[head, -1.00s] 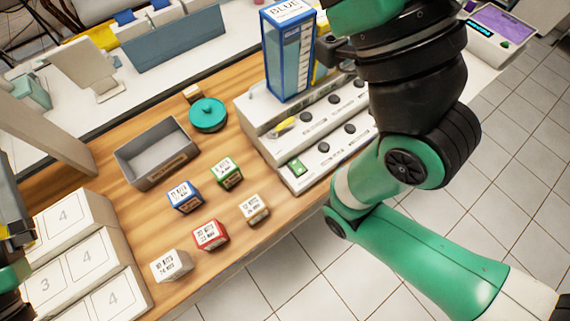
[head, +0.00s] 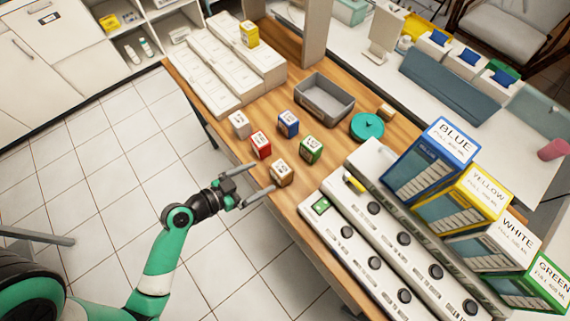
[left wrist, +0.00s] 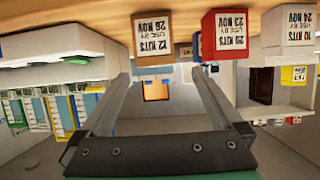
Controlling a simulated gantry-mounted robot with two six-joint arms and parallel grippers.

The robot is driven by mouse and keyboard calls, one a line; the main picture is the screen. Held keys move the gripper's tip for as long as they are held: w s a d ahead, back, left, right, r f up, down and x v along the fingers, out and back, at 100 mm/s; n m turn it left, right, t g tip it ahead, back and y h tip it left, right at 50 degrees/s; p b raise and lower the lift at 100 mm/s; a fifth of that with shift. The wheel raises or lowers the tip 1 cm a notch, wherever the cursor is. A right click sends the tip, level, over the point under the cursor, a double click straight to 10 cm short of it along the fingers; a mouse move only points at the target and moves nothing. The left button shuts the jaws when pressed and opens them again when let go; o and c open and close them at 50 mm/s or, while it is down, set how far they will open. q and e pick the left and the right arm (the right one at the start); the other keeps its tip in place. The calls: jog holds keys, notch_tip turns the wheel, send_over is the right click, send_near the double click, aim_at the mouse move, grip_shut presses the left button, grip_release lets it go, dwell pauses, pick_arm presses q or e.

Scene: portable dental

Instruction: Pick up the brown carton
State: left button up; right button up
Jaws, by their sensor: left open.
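The brown carton (head: 282,175) stands near the front edge of the wooden table. Its top carries a white label, and its sides look light brown. In the left wrist view the brown carton (left wrist: 153,32) appears upside down above the fingers, labelled 12 KITS, 26 NOV. My left gripper (head: 264,177) is open and empty, coming in from the table's front side. Its two fingers point toward the carton, with the tips close to its near side. Whether they touch it I cannot tell. My right gripper is out of view.
Red (head: 260,145), white (head: 240,125), blue (head: 288,123) and green (head: 311,149) cartons stand close by. A grey tray (head: 345,112) and teal round lid (head: 367,127) lie behind. A white knobbed unit (head: 352,240) stands to the right. Free floor lies in front of the table.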

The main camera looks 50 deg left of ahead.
aim_at(275, 172)
pick_arm(q)
jog(key=x, duration=0.4)
jog(key=b+x, duration=0.1)
jog(key=x, duration=0.1)
jog(key=shift+w+d+f, duration=0.2)
jog(key=shift+w+d, duration=0.1)
jog(key=shift+w, duration=0.05)
jog(key=b+x, duration=0.1)
jog(key=x, duration=0.4)
jog(key=shift+w+d+r, duration=0.1)
jog(key=shift+r, duration=0.05)
jog(key=c, duration=1.3)
jog(key=shift+r, duration=0.15)
